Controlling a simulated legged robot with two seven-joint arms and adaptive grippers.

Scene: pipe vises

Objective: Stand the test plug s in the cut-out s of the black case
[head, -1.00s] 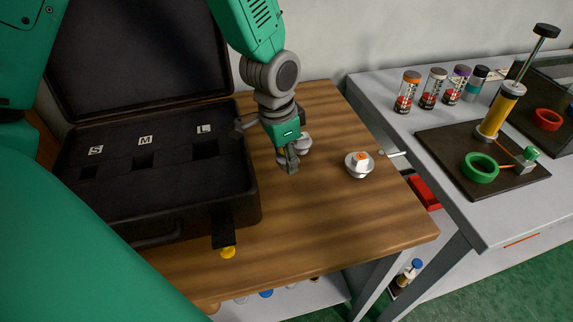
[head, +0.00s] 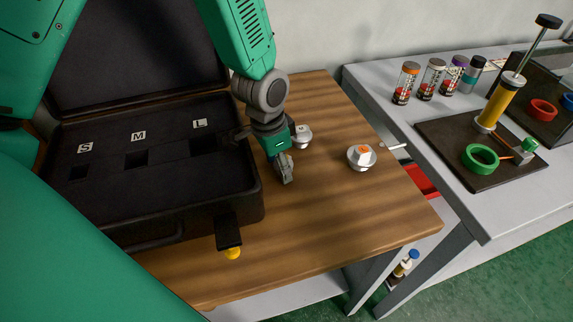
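The open black case (head: 150,215) stands on the left of the wooden table. Its cut-outs are labelled S, M and L; the s cut-out (head: 79,172) is at the left, and all three look dark and empty. My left gripper (head: 262,155) is just right of the case, pointing down, its dark fingers apart. A white plug with an orange top (head: 361,157) stands clear on the table to the right. Another pale plug (head: 303,138) is partly hidden behind the gripper. A small yellowish bit shows beside the fingers. I cannot tell which is test plug s. My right gripper is not in view.
The wooden table (head: 340,225) is clear at front right. A grey bench (head: 400,120) beyond holds several bottles and a dark board (head: 455,140) with a green ring.

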